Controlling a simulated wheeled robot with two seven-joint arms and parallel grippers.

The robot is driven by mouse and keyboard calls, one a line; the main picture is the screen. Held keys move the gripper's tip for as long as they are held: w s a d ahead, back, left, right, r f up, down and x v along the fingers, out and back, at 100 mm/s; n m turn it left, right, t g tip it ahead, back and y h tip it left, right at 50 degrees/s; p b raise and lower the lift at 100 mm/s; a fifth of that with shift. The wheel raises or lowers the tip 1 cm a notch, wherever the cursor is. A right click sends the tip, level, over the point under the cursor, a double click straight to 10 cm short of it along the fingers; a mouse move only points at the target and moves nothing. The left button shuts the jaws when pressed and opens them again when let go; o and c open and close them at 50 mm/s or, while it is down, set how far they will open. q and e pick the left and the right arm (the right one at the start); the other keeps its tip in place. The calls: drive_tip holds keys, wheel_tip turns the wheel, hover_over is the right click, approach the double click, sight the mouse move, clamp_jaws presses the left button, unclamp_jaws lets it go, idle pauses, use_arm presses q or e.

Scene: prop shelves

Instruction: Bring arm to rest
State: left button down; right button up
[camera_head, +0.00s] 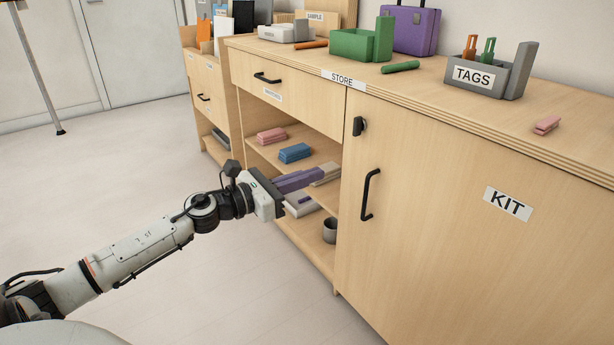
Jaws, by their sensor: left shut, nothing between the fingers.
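My left arm (140,243) reaches in from the lower left, stretched toward the open shelves of the wooden cabinet. My left gripper (284,207) is in front of the shelf opening, shut with nothing held. It partly hides a purple folded item (299,180) on the shelf behind it; whether they touch is unclear. My right gripper is out of view.
Pink (271,135) and blue (295,153) stacks lie on the shelf, with a dark cup (330,230) lower down. The KIT door (450,210) is shut, its black handle (370,195) sticking out. The counter holds a green holder (362,42) and TAGS box (490,75). Floor at left is clear.

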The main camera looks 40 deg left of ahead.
use_arm(q)
drive_tip(key=shift+s+a, duration=0.1)
drive_tip(key=shift+s, duration=0.15)
